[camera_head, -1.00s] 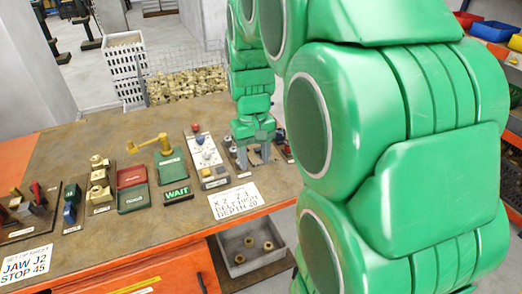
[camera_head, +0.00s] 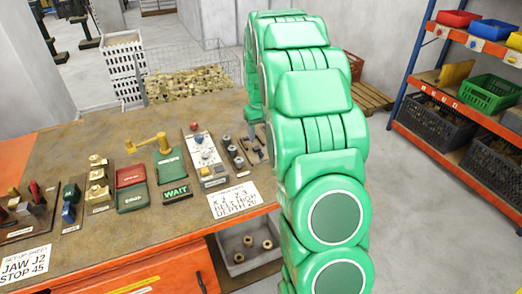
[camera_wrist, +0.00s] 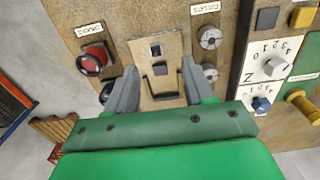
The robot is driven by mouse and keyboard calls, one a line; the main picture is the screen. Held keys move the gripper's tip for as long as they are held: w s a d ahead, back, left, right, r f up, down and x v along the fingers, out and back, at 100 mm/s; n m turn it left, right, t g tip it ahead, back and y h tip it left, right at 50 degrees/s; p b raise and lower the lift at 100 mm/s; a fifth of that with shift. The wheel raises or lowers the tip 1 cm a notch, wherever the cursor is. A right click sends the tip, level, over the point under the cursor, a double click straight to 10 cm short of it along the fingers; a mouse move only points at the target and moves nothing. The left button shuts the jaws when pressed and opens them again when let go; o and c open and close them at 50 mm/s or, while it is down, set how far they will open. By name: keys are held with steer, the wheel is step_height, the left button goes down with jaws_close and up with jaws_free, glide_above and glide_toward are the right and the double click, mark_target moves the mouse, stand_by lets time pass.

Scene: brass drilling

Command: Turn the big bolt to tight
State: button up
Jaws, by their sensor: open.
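Brass bolt-like pieces (camera_head: 98,192) stand in a row on a pale block at the left of the bench in the head view. The nearest looks the largest, but I cannot tell for sure that it is the big bolt. My gripper (camera_wrist: 160,88) is open and empty in the wrist view, its grey fingers either side of a tan plate (camera_wrist: 157,50) with a dark slot and clip. Contact with the plate cannot be told. In the head view my green arm largely hides the gripper, well right of the brass pieces.
A brass crank handle (camera_head: 148,144), red and green trays (camera_head: 131,176), a WAIT sign (camera_head: 176,192) and a white dial panel (camera_head: 205,160) lie between. Grey round collets (camera_wrist: 210,38) and a red knob (camera_wrist: 95,58) flank the gripper. An open bin (camera_head: 240,265) sits below the bench edge.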

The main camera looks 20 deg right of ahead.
mark_target(261, 149)
steer(key=shift+w+d+f, duration=0.45)
steer(key=shift+w+f, duration=0.15)
steer(key=shift+f, duration=3.9)
jaws_close()
